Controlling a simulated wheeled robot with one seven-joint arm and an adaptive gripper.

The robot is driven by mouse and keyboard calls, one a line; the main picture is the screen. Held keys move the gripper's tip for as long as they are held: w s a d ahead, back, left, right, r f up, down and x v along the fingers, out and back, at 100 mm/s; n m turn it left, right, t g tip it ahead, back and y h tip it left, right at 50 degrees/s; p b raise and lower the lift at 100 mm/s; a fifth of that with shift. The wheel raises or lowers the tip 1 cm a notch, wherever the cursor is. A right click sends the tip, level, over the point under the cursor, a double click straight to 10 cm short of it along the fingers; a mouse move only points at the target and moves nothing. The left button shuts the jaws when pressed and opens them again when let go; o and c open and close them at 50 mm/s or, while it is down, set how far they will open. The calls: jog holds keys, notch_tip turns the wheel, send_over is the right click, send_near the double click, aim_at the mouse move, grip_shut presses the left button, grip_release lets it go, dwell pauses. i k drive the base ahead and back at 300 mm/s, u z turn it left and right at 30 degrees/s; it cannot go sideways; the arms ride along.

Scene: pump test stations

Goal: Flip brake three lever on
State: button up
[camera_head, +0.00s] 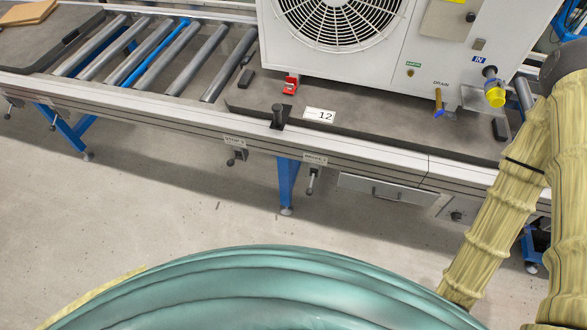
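A small lever (312,181) hangs below the front rail of the conveyor, right of centre. It points down with a slight tilt. The small label (314,159) above it seems to read BRAKE 3. A second lever (237,157) sits to its left under another label (234,141), which is too small to read surely. My gripper is not in view. My arm in its yellowish sleeve (505,210) shows at the right, well apart from the levers.
The conveyor's front rail (180,118) runs across. A white fan unit (430,55) stands on a dark pallet above the levers. A blue leg (287,184) stands just left of the lever, and a flat drawer-like panel (387,190) is to its right. The grey floor in front is clear.

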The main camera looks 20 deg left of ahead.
aim_at(309, 192)
jog(key=u, duration=1.7)
jog(key=k, duration=1)
jog(key=z, duration=0.3)
